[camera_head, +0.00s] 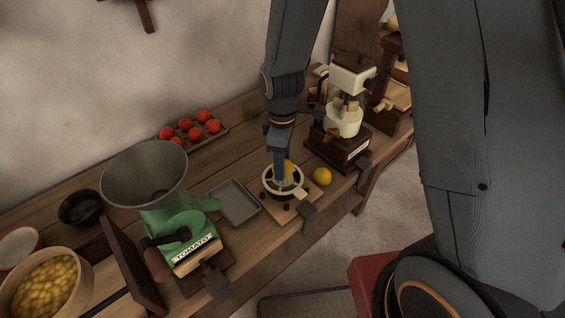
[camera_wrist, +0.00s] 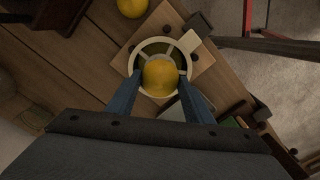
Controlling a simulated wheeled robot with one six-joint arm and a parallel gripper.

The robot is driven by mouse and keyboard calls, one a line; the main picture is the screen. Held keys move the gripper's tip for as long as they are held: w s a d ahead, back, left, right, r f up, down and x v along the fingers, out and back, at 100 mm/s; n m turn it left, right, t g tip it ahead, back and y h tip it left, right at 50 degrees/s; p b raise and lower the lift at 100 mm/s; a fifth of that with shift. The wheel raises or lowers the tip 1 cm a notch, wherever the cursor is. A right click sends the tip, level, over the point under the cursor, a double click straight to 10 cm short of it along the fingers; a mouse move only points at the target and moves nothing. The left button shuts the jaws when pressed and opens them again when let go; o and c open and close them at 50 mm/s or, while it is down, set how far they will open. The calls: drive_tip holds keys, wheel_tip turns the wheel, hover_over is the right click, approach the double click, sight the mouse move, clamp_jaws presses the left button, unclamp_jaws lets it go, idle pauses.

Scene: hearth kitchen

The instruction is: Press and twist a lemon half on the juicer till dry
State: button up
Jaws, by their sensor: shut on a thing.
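A lemon half (camera_wrist: 160,77) sits over the middle of the juicer, its yellow rind facing the wrist camera. The juicer (camera_head: 267,182) has a round cream rim with spokes, on a square wooden board; the rim also shows in the wrist view (camera_wrist: 152,43). My gripper (camera_head: 283,182) points straight down into the juicer. In the wrist view its two blue fingers (camera_wrist: 160,80) stand on either side of the lemon half, shut on it. The cut face and the juicer's cone are hidden under the lemon. A whole lemon (camera_head: 322,177) lies on the bench beside the juicer.
A grey tray (camera_head: 234,203) lies left of the juicer. A green tomato mill (camera_head: 180,225) with a wide funnel stands further left. A cream and dark wood machine (camera_head: 343,120) stands close behind on the right. Tomatoes (camera_head: 196,126) sit in a tray at the back.

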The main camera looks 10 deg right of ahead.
drive_tip(key=shift+m, duration=1)
drive_tip(key=n, duration=0.6)
drive_tip(key=shift+f+n, duration=0.3)
drive_tip(key=shift+n, duration=0.1)
drive_tip(key=m+p, duration=0.2)
drive_tip(key=m, duration=0.1)
drive_tip(key=shift+s+r+m, duration=0.1)
drive_tip(key=shift+s+m, duration=0.05)
drive_tip(key=shift+m, duration=0.25)
drive_tip(key=m, duration=0.3)
drive_tip(key=shift+p, duration=0.35)
drive_tip(key=n, duration=0.6)
drive_tip(key=shift+f+n, duration=0.3)
drive_tip(key=shift+n, duration=0.1)
drive_tip(key=m+p, duration=0.1)
drive_tip(key=m, duration=0.5)
drive_tip(key=shift+r+m+p, duration=0.15)
drive_tip(key=shift+m+p, duration=0.2)
drive_tip(key=shift+m, duration=0.05)
drive_tip(key=n, duration=0.7)
drive_tip(key=shift+f, duration=0.35)
